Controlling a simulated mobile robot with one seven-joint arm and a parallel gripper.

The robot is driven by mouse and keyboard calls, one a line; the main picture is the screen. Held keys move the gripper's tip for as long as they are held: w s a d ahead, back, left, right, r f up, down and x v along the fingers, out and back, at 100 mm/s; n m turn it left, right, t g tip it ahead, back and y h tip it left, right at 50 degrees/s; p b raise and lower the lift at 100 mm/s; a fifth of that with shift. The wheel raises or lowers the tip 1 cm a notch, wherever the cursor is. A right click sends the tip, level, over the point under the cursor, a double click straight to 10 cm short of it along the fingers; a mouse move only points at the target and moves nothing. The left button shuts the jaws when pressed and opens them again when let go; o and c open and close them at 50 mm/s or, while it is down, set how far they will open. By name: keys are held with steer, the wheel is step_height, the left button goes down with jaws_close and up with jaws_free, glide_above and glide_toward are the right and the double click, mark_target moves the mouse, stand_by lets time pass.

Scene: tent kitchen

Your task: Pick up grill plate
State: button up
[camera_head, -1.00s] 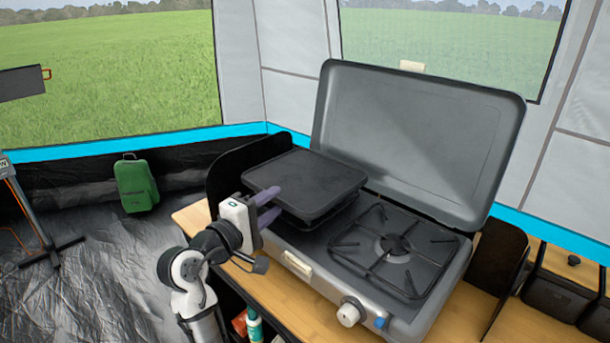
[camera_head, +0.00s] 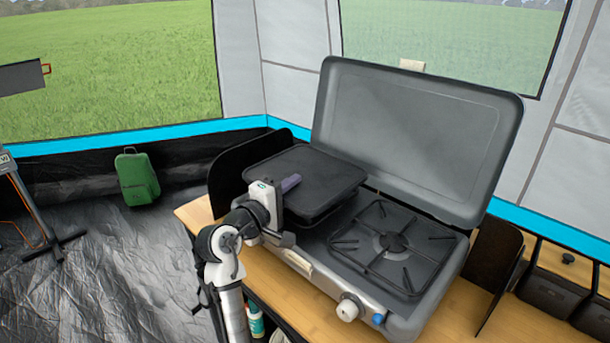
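The grill plate (camera_head: 308,174) is a flat, dark grey, rounded square. It lies over the left side of the camping stove (camera_head: 297,254). My gripper (camera_head: 290,190) is at the plate's front left edge. One purple finger shows just above the plate's rim. The other finger is hidden, so I cannot tell whether the two are closed on the rim or apart around it. The plate looks level and at rest on the stove.
The stove's open lid (camera_head: 415,140) stands upright behind the plate. A black side panel (camera_head: 228,180) is close on the left. The open burner (camera_head: 393,246) is to the right. A wooden counter (camera_head: 190,213) lies beneath, and a green bag (camera_head: 137,178) sits on the floor.

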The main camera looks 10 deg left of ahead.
jaws_close()
steer(key=shift+f, duration=0.1)
stand_by(1.0)
